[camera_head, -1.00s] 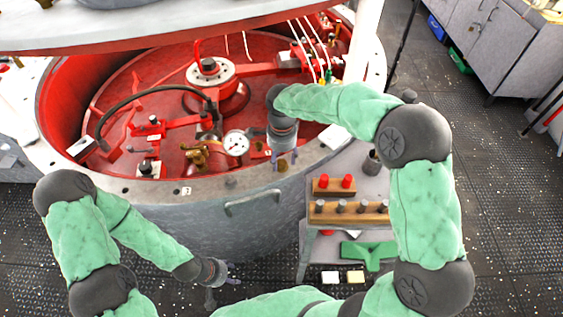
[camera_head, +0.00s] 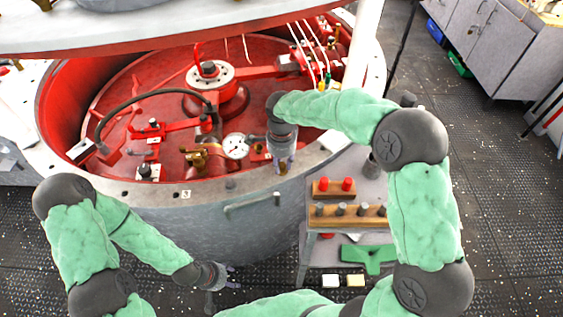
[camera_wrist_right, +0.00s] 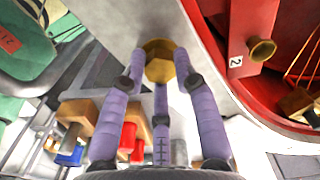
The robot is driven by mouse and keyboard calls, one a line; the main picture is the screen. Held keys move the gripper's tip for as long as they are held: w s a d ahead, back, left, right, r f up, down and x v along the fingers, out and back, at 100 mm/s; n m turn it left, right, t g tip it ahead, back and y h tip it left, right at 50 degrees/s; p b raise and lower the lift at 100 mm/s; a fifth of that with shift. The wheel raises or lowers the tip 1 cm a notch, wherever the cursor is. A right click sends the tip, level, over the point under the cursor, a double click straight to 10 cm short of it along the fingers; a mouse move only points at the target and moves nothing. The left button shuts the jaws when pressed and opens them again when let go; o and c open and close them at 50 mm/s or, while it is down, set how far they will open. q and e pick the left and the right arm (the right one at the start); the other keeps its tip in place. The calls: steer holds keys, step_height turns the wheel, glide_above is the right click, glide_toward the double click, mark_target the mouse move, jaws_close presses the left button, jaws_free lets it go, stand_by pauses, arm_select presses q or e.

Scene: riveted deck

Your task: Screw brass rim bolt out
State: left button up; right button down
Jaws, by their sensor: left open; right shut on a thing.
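The brass rim bolt (camera_wrist_right: 160,68) shows in the right wrist view as a gold hexagonal head on the pale rim. My right gripper (camera_wrist_right: 160,80) has its purple fingers shut around the bolt head. My left gripper (camera_head: 230,277) is open and empty, low in front of the vessel, away from the bolt.
A cart (camera_head: 308,222) stands right of the vessel, carrying wooden blocks with red-topped and grey pegs (camera_head: 350,212). A green bracket (camera_head: 370,257) lies on its lower shelf. A handle (camera_head: 252,203) sticks out of the vessel wall. A large lid (camera_head: 190,30) hangs above.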

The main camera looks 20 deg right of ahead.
mark_target(282, 166)
steer(key=n+p, duration=0.3)
steer(key=shift+r+n, duration=0.1)
steer(key=shift+n, duration=0.3)
steer(key=shift+n+p, duration=0.95)
steer(key=shift+n, duration=0.95)
steer(key=shift+f, duration=0.2)
steer(key=c, duration=0.9)
jaws_free()
steer(key=shift+c, duration=0.2)
steer(key=shift+r, duration=0.15)
step_height(282, 166, up, 12)
steer(key=shift+f, duration=0.2)
